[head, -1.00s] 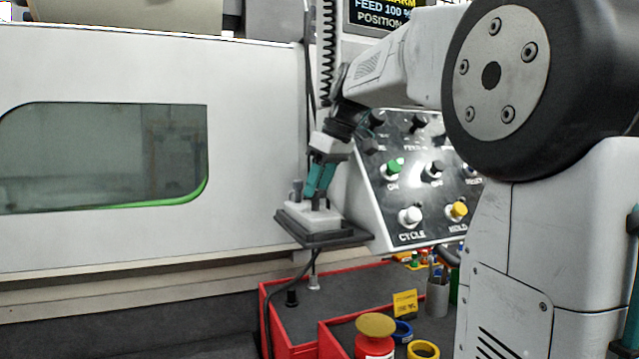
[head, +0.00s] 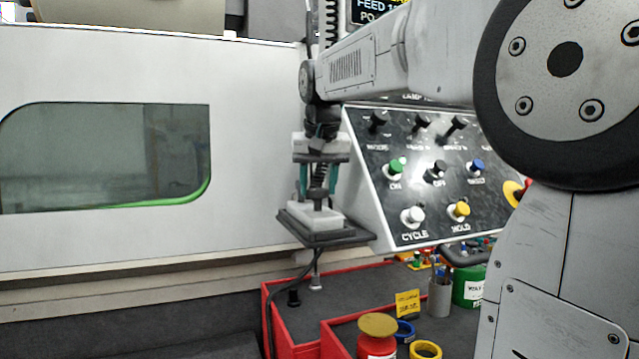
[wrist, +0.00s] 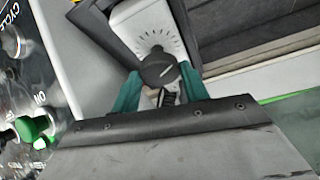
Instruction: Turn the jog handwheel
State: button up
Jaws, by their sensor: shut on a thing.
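The jog handwheel (wrist: 158,70) is a small dark round knob with a light pointer line. It sits on a white box (wrist: 140,22) with dial marks around the knob. In the head view the white box (head: 312,217) stands on a dark shelf beside the control panel, and the knob is mostly hidden between the fingers. My gripper (head: 318,190) is upright above the box. Its teal fingers are shut on the handwheel, one on each side, as the wrist view (wrist: 160,84) also shows.
The sloped control panel (head: 405,215) with several knobs and buttons is just right of my gripper. The white machine door (head: 250,150) is behind and left. Below are a red-edged tray (head: 345,280), a red can (head: 376,347) and tape rolls. A cable hangs under the shelf.

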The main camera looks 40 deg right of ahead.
jog(key=shift+a+m+g+h, duration=0.1)
jog(key=shift+m+g+h, duration=0.3)
jog(key=shift+m, duration=0.8)
jog(key=o, duration=1)
jog(key=v, duration=0.7)
jog(key=shift+s+a+r, duration=0.1)
jog(key=shift+r, duration=0.25)
